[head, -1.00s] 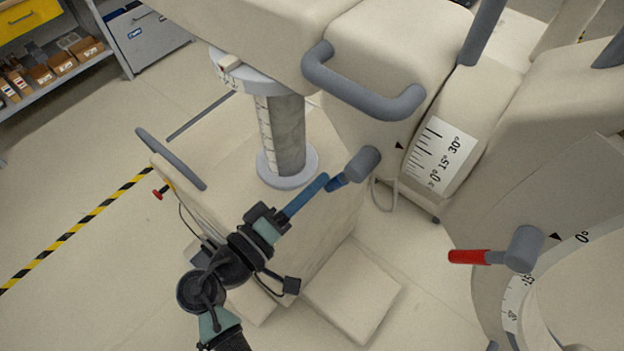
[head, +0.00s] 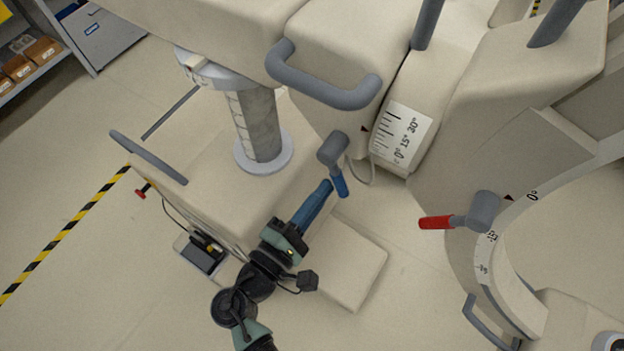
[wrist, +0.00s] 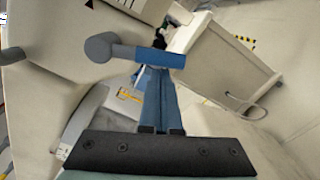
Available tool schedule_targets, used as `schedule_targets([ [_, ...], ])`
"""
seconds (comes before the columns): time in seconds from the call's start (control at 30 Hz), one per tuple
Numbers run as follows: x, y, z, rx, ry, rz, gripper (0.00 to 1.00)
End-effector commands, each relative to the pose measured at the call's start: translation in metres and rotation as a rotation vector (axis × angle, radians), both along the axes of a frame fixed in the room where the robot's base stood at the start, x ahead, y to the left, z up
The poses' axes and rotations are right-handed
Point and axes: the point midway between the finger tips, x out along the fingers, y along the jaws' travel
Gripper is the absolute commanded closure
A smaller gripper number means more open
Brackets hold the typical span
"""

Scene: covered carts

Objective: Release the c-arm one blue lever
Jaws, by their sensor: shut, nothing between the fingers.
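The blue lever (head: 341,184) sticks out from a grey round hub (head: 333,150) on the side of the cream C-arm body. It points down and slightly right in the head view. In the wrist view the lever (wrist: 160,58) lies crosswise, with its hub at the left. My gripper (head: 325,187) has long blue fingers, shut and empty. Their tips are right beside the lever on its left. In the wrist view the fingertips (wrist: 155,74) end at the lever's lower edge; I cannot tell if they touch it.
A red lever (head: 436,222) on another grey hub sits to the right. A grey handle bar (head: 330,92) is above the blue lever. A column (head: 258,122) rises from the cream base (head: 205,145) at left. Floor at far left is open, with a black-yellow stripe (head: 66,237).

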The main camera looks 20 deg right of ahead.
Motion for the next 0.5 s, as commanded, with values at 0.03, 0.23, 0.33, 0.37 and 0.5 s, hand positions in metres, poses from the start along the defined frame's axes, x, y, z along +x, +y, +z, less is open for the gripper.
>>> schedule_targets([
  [0.03, -0.0038, -0.0042, 0.0016, -0.001, -0.003, -0.010, 1.00],
  [0.23, -0.0080, -0.0071, 0.0023, 0.001, -0.008, -0.011, 1.00],
  [0.33, -0.0090, -0.0078, 0.0027, 0.002, -0.009, -0.011, 1.00],
  [0.37, -0.0092, -0.0079, 0.0028, 0.002, -0.009, -0.011, 1.00],
  [0.5, -0.0095, -0.0082, 0.0030, 0.002, -0.009, -0.011, 1.00],
])
